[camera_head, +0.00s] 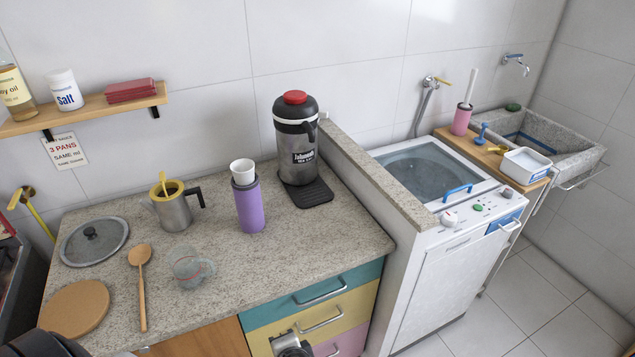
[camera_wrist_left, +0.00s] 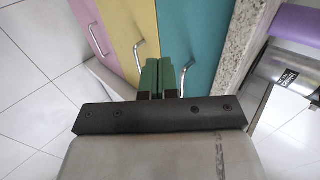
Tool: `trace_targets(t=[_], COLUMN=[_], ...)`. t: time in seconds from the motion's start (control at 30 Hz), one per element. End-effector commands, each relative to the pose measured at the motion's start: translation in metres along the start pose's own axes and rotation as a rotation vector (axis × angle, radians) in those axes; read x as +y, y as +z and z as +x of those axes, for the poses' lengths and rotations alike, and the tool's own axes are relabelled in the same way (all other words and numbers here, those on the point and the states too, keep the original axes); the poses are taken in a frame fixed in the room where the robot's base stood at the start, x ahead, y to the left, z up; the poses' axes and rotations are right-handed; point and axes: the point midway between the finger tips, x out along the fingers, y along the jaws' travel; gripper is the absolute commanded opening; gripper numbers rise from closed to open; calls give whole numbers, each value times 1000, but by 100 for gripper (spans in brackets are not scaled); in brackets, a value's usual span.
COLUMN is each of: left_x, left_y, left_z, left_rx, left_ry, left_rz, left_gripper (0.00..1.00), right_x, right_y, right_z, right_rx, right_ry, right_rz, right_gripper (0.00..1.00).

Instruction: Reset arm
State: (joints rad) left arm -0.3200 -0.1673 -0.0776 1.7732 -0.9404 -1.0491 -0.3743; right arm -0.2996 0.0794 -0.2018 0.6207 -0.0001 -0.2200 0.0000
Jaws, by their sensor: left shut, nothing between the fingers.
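My left gripper (camera_wrist_left: 164,64) shows in the left wrist view with its two green fingers together, shut and empty. Its fingertips appear in front of the drawer fronts, over the teal drawer (camera_wrist_left: 200,30) and near the yellow drawer (camera_wrist_left: 145,20). Whether they touch the fronts I cannot tell. In the head view a dark and silver part of mine shows at the bottom edge before the drawers, with no fingers clear to see. My right gripper is in neither view.
The stone counter (camera_head: 300,245) holds a wooden spoon (camera_head: 141,285), glass cup (camera_head: 190,268), metal pitcher (camera_head: 174,212), purple cup holder (camera_head: 249,208) and black dispenser (camera_head: 296,140). A washing machine (camera_head: 440,260) stands right of the low wall (camera_head: 365,172). Tiled floor (camera_wrist_left: 40,110) is clear.

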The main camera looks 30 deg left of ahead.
Motion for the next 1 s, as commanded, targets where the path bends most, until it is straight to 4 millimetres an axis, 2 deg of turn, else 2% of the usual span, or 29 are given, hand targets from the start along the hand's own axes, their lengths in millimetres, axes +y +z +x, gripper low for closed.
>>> trace_targets(t=[0.17, 0.27, 0.37, 0.47, 0.5, 0.57, 0.6, 0.7, 0.83, 0.9, 1.0], left_x=[4, 26, 76, 147, 176, 216, 242, 295, 336, 348, 356], left_y=[0, -2, -2, 11, 21, 40, 56, 104, 163, 188, 209], left_z=[1, 11, 30, 50, 57, 65, 69, 77, 82, 83, 83], left_rx=[4, 31, 80, 126, 135, 134, 125, 74, -12, -52, -89], left_ry=[7, 52, 156, 309, 374, 468, 528, 651, 738, 758, 768], left_rz=[2, 12, 18, -2, -21, -62, -95, -197, -330, -386, -438], left_gripper=[0, 0, 0, 0, 0, 0, 0, 0, 0, 0, 0], right_x=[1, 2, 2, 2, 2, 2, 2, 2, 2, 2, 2], right_y=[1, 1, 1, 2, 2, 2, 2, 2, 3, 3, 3], right_z=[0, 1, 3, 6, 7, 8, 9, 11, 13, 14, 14], right_rx=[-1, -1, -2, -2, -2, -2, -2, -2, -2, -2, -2], right_ry=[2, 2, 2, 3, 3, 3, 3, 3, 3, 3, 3], right_rz=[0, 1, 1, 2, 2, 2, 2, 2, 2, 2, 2], right_gripper=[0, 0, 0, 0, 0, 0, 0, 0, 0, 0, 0])
